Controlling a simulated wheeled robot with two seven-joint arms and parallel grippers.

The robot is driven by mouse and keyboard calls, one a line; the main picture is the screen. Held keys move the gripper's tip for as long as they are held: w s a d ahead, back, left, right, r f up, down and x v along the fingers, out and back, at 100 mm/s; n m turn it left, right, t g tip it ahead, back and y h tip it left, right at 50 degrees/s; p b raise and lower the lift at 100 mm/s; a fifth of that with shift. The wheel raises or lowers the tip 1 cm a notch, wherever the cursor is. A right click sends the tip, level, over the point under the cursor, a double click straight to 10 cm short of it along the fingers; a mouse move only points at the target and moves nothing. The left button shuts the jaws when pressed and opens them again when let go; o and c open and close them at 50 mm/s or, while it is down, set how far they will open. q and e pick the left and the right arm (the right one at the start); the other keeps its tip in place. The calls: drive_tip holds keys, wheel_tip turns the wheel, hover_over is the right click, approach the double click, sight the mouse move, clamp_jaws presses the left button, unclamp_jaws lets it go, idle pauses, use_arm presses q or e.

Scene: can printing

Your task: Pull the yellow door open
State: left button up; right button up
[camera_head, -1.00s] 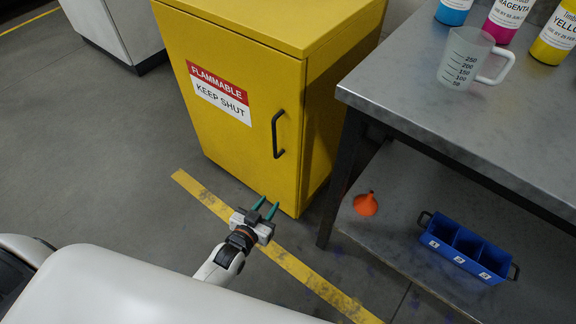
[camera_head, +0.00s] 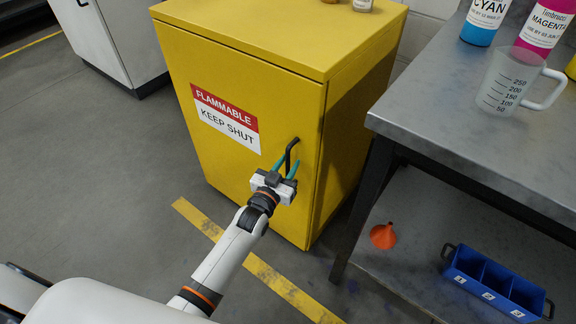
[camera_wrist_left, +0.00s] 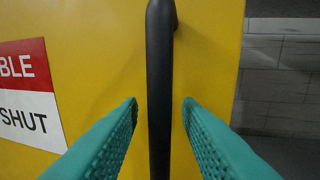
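The yellow door (camera_head: 226,176) of the cabinet is shut and carries a red and white "FLAMMABLE KEEP SHUT" label (camera_head: 226,117). Its black upright handle (camera_head: 291,150) is near the door's right edge. My left gripper (camera_head: 286,167) is at the handle, and its wrist hides the handle's lower part. In the left wrist view the handle (camera_wrist_left: 160,90) stands between the two green fingers (camera_wrist_left: 160,108), with a gap on each side. The left gripper is open. My right gripper is not in view.
A metal bench (camera_head: 440,100) stands to the right, with a measuring jug (camera_head: 505,82) and ink bottles on top. An orange funnel (camera_head: 383,236) and a blue bin (camera_head: 490,284) are on its lower shelf.

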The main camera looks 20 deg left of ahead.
use_arm(q)
drive_tip(key=shift+w, duration=0.25)
clamp_jaws()
